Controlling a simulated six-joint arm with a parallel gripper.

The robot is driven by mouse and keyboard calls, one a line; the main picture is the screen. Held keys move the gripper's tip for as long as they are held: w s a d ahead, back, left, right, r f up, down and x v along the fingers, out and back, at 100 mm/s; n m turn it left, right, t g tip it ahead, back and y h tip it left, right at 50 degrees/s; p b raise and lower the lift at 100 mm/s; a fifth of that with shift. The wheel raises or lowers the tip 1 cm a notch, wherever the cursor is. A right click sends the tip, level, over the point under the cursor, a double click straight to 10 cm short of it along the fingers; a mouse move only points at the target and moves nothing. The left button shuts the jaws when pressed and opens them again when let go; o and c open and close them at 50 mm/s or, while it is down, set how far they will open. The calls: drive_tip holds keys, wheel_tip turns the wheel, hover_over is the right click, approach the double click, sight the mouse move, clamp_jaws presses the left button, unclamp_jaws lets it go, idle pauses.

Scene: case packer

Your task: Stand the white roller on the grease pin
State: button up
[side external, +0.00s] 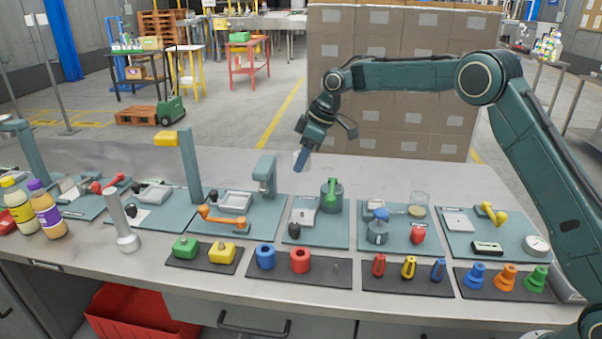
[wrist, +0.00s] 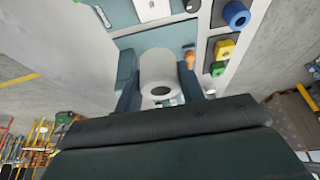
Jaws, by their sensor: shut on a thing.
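My gripper (side external: 301,163) is raised above the back of the bench, in front of the stacked boxes. In the wrist view its two fingers (wrist: 158,92) are shut on the white roller (wrist: 158,66), which has a dark hole in the end facing the camera. In the side view the roller is mostly hidden by the fingers. A small bare pin (side external: 337,266) stands at the right end of a dark strip (side external: 318,279); it may be the grease pin, but no label shows. A blue roller (side external: 265,256) and a red roller (side external: 300,260) stand on the same strip.
A grey post with a yellow head (side external: 188,165) and a shorter grey press (side external: 265,175) stand left of my gripper. A green-handled pot (side external: 331,195) stands below it. Green and yellow blocks (side external: 203,250) sit left of the strip. The air around my gripper is clear.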

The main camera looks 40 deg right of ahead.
sight(297, 215)
drive_tip(key=shift+f, duration=7.2)
drive_tip(key=shift+f, duration=0.15)
drive_tip(key=o, duration=1)
drive_tip(key=v, duration=1.2)
drive_tip(key=shift+r, duration=0.2)
